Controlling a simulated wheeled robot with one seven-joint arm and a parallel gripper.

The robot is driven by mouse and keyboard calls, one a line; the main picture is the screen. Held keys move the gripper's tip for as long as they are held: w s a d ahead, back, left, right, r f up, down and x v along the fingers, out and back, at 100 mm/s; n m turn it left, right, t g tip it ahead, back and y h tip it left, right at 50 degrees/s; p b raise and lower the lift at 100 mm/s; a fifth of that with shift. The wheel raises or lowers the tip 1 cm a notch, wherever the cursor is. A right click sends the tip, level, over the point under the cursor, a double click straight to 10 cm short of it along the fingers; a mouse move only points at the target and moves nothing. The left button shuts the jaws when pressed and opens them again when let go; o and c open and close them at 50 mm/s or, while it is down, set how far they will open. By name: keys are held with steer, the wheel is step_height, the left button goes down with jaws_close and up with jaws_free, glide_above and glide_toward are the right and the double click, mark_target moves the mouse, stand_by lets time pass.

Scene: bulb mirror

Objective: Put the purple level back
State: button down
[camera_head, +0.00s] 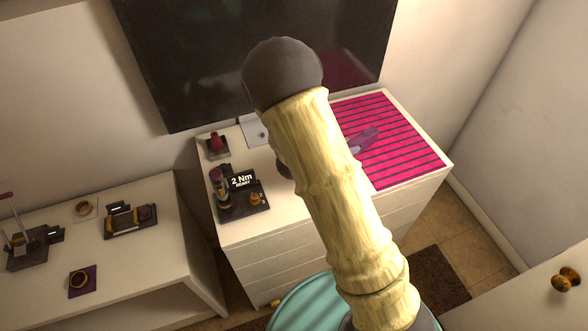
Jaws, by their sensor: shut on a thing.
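A purple level-like piece (366,139) shows just right of my arm, slanting up to the right over the pink striped mat (410,148). Its lower left end is hidden behind my arm, so I cannot tell whether it lies on the mat or is held above it. My pale arm link crosses the middle of the view and hides my gripper's fingers. A small dark part shows at the link's left edge, but I cannot tell what it is.
The white dresser also bears a black "2 Nm" stand (242,195), a red-topped piece (216,144) and a white plate (254,130). A dark screen (200,60) is behind. A lower white table (150,262) at left holds several fixtures. A door knob (567,279) is at lower right.

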steer(key=shift+w+d+f+n+t+y, duration=0.25)
steer(key=shift+w+f+n+t+y, duration=0.15)
steer(key=shift+w+n+t+y, duration=0.4)
steer(key=a+f+n+t+y, duration=0.1)
steer(key=n, duration=0.1)
steer(key=a+f+n+t+y+b, duration=0.1)
steer(key=f+n+y, duration=0.1)
steer(key=f+n+t+y, duration=0.1)
steer(key=f+y, duration=0.1)
steer(key=shift+w+a+n+t, duration=0.3)
steer(key=shift+w+a+n, duration=0.1)
steer(key=shift+r, duration=0.1)
